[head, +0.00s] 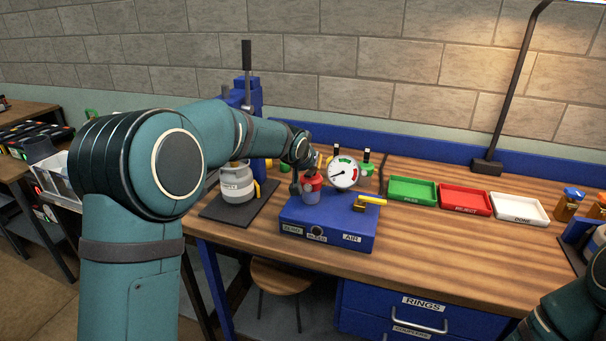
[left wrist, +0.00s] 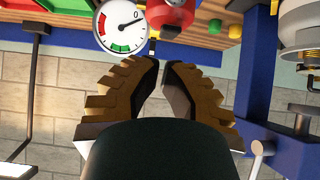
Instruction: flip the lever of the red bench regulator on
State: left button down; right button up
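A red rounded body (head: 312,186) stands on the blue AIR box (head: 322,228), beside a round gauge (head: 343,173); I cannot tell whether it is the red regulator. It also shows in the left wrist view (left wrist: 170,14), beside the gauge (left wrist: 120,26). A small dark piece with a pale tip (left wrist: 153,46), possibly a lever, shows just beyond the fingertips. My left gripper (head: 303,170) is just behind the red body, partly hidden by it. In the left wrist view its fingers (left wrist: 163,68) are slightly apart with nothing between them. My right gripper is out of view.
Behind stand small fittings with black levers (head: 367,156). A grey pot (head: 237,184) is at the left. Green (head: 412,204), red (head: 465,212) and white (head: 519,219) trays are at the right.

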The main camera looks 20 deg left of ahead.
pick_arm(q)
jog(key=s, duration=0.4)
jog(key=shift+s+f, duration=0.3)
jog(key=shift+f, duration=0.1)
jog(key=s+d+f+g, duration=0.1)
jog(key=s+f, duration=0.1)
jog(key=f, duration=0.3)
jog(key=s+d+f+g, duration=0.1)
jog(key=s+f, duration=0.1)
jog(key=f, duration=0.3)
jog(key=s+d+f+h, duration=0.1)
jog(key=s+f, duration=0.1)
jog(key=f, duration=0.3)
jog(key=shift+d+f+g, duration=0.2)
jog(key=shift+f+g, duration=0.2)
jog(key=s+d+f+n+g+h, duration=0.1)
jog(key=s+d+f+g, duration=0.1)
jog(key=s+f, duration=0.8)
jog(key=s+d+f+n+g+h, duration=0.1)
jog(key=s+d+f+g, duration=0.2)
jog(key=s+f, duration=0.7)
jog(key=s+d, duration=0.2)
jog(key=s, duration=0.5)
jog(key=shift+s+d+f+g+h, duration=0.15)
jog(key=shift+s+d+g+h, duration=0.15)
jog(key=shift+s, duration=0.1)
